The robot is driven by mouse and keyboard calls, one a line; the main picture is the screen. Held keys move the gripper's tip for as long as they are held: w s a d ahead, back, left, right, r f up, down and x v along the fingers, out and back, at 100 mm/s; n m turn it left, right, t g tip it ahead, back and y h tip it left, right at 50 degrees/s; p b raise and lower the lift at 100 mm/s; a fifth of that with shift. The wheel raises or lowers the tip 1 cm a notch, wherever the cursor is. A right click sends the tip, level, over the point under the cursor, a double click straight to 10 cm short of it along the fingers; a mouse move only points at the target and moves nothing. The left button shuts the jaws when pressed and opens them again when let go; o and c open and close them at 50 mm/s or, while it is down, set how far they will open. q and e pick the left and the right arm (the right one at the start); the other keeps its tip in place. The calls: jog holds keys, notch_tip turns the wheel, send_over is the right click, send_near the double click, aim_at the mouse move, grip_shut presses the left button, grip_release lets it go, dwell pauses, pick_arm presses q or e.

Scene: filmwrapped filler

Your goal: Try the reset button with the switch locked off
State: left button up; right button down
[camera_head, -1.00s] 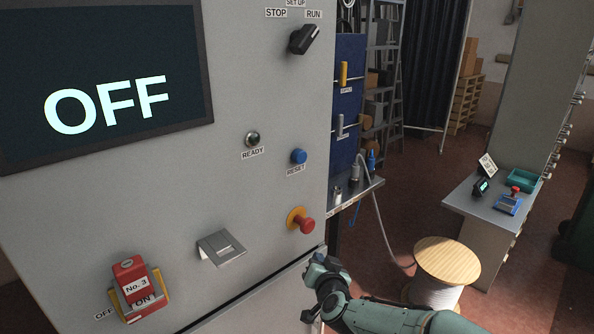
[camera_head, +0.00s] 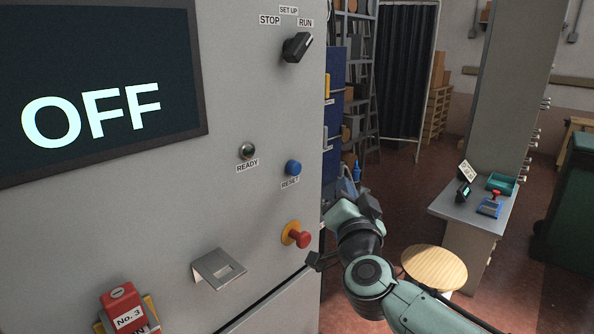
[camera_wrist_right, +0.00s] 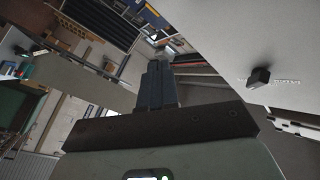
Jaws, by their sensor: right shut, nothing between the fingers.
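The blue reset button (camera_head: 293,167) sits on the grey panel (camera_head: 230,110) above its RESET label. The READY lamp (camera_head: 247,151) beside it looks dark. A red block marked No. 3 (camera_head: 122,306) sits over the yellow-plated switch at the bottom left, which is partly cut off; the switch's position is hard to tell. The display (camera_head: 95,110) reads OFF. My right gripper (camera_head: 368,205) is shut and empty, right of the panel edge and apart from the reset button. Its closed fingers show in the right wrist view (camera_wrist_right: 158,75). My left gripper is out of view.
A red stop button on a yellow base (camera_head: 300,238) sticks out below the reset button. A wooden-topped spool (camera_head: 434,268) and a side bench (camera_head: 464,208) stand right.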

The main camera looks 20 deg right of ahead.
aim_at(294, 168)
jog(key=shift+w, duration=0.15)
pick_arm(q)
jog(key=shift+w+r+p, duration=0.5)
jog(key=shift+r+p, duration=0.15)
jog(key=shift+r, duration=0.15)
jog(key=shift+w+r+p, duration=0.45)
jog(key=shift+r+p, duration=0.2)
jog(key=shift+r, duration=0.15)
pick_arm(e)
jog(key=w+a, duration=0.3)
jog(key=w, duration=0.5)
jog(key=shift+a, duration=0.25)
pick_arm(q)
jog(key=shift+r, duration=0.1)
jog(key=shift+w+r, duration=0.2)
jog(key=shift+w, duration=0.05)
pick_arm(e)
jog(key=shift+w+a+f, duration=0.1)
jog(key=shift+w, duration=0.35)
jog(key=shift+s, duration=0.1)
